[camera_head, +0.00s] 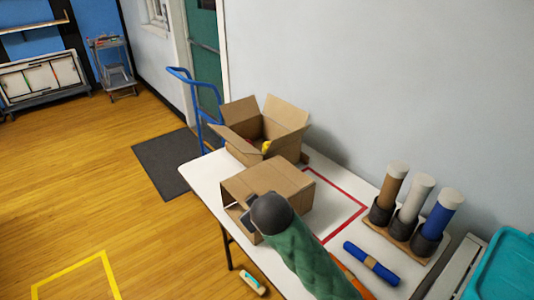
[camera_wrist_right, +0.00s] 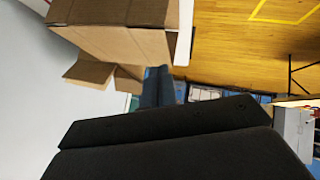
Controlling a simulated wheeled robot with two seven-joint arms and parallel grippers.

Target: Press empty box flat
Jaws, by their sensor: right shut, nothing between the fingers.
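A brown cardboard box (camera_head: 285,181) stands on the white table, its top face looking level and unbroken. It also shows at the top of the right wrist view (camera_wrist_right: 120,42). Behind it a second cardboard box (camera_head: 285,112) has its flaps spread open and a small yellow thing (camera_head: 266,146) in it. My right gripper (camera_head: 248,214), on the green-sleeved arm, is shut and empty at the near box's front left side. I cannot tell whether it touches the box. Its dark fingers fill the lower right wrist view (camera_wrist_right: 165,140). My left gripper is not in view.
The white table (camera_head: 200,180) carries a red tape outline (camera_head: 345,190) around the near box's right side. Several dark holders with three tubes (camera_head: 410,205), a blue roll (camera_head: 371,263) and a teal bin (camera_head: 508,268) are at right. A blue hand truck (camera_head: 197,100) stands behind.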

